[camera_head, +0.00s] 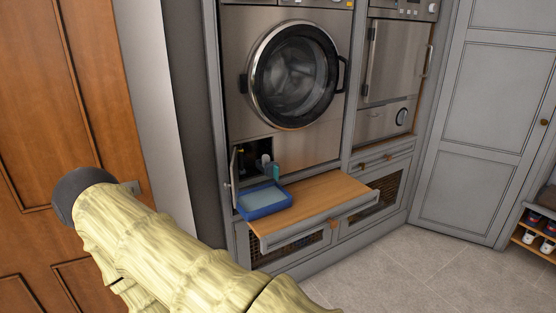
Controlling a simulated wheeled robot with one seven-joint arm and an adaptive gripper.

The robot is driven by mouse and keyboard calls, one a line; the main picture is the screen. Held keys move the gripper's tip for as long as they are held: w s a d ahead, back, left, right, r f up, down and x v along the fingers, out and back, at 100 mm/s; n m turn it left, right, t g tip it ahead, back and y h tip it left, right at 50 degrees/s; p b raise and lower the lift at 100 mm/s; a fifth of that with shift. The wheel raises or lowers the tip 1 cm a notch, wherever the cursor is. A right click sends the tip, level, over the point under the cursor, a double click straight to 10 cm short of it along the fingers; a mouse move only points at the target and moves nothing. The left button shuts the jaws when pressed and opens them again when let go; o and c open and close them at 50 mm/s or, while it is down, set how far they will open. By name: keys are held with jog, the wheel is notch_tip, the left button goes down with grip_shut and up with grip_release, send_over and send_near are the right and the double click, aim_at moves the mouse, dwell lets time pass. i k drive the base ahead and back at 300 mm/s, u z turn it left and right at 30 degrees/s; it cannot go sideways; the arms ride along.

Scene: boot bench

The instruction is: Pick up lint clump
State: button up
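I cannot make out a lint clump for certain. A small hatch (252,155) stands open at the lower left of the front-loading machine (237,100), with dark, unclear shapes inside. Small pale and teal items (275,172) show at its right side, too small to identify. A blue tray (265,212) with a paler blue-grey inside sits below the hatch, on the left of a pulled-out wooden shelf (325,192). My arm, pale yellow with a dark rounded end, fills the lower left. My gripper is not in view.
The hatch door (235,178) hangs open to the left of the tray. The wooden shelf is bare right of the tray and juts over mesh-front drawers (301,246). A second machine (392,70) stands right. Shoes (530,236) sit on a far-right rack. The tiled floor in front is clear.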

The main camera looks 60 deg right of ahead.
aim_at(266, 159)
jog(key=z, duration=0.7)
jog(key=i, duration=0.7)
jog(key=z, duration=0.8)
